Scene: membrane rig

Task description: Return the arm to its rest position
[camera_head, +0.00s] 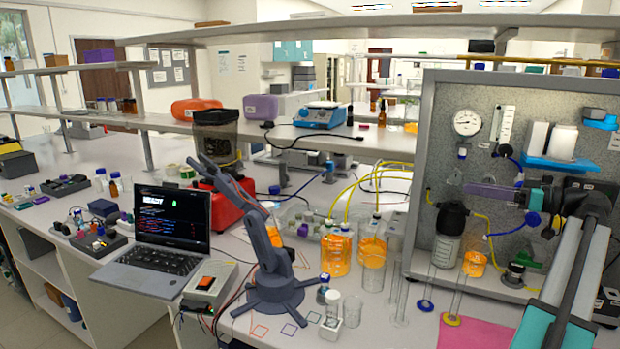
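My arm rises from the lower right corner of the head view, with pale grey links and teal and black joints. Its dark far end, where my gripper (578,203) is, stands in front of the right part of the grey rig panel (480,92). The fingers do not show clearly, so I cannot tell whether they are open or shut.
A dark small bench arm (268,252) stands on the bench beside an open laptop (165,240). Bottles with orange liquid (336,254), glass cylinders and tubing crowd the middle. A pink mat (474,333) lies at the front right. A shelf (390,27) crosses above.

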